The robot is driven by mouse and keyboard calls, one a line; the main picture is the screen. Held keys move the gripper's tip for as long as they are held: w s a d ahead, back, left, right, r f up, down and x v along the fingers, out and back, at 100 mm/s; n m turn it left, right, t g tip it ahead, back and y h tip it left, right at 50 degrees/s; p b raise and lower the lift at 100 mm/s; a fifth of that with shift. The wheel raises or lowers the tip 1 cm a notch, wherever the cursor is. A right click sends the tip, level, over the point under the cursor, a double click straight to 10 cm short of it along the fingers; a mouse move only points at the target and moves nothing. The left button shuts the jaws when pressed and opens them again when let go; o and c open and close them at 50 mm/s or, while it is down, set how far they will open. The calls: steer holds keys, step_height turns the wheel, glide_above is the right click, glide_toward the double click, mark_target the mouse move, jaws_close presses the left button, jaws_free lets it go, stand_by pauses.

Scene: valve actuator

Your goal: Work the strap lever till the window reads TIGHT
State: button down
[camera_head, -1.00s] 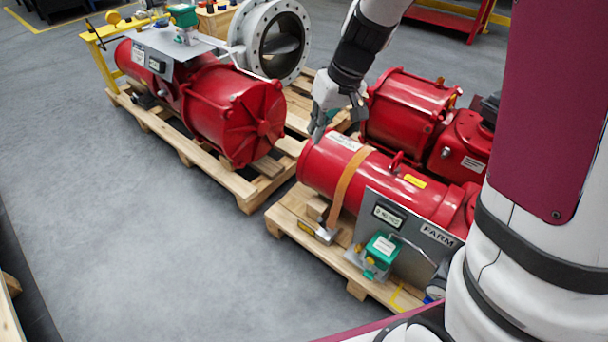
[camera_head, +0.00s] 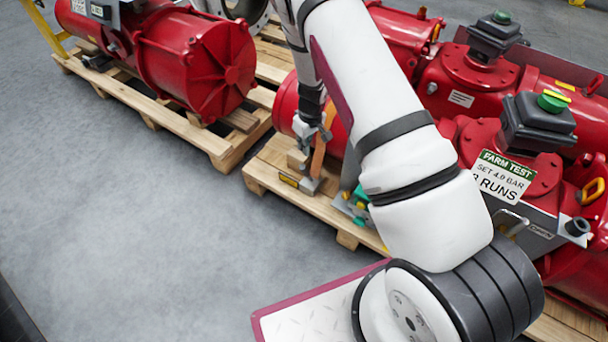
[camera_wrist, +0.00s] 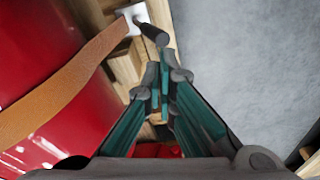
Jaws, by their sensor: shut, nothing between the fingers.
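An orange strap (camera_head: 319,157) runs over the red actuator cylinder (camera_head: 285,105); in the wrist view the strap (camera_wrist: 60,92) crosses the red body at left. Its metal ratchet (camera_head: 310,185) sits low at the pallet. In the wrist view a lever with a black grip (camera_wrist: 154,34) sticks out from a bright metal plate (camera_wrist: 132,14). My gripper (camera_wrist: 158,88) is shut and empty, its tips pointing towards the black grip, just short of it in the picture; contact cannot be told. A small yellow-and-black label (camera_head: 289,180) is beside the ratchet. No window reading is legible.
The wooden pallet (camera_head: 256,183) carries the actuator. Another red actuator (camera_head: 205,60) on a pallet stands at left. The grey floor (camera_head: 130,230) in front is clear.

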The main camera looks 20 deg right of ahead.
steer(key=f, duration=0.2)
steer(key=d+f, duration=0.1)
steer(key=f, duration=0.1)
steer(key=shift+s+b, duration=0.15)
steer(key=shift+b, duration=0.15)
steer(key=shift+f, duration=0.1)
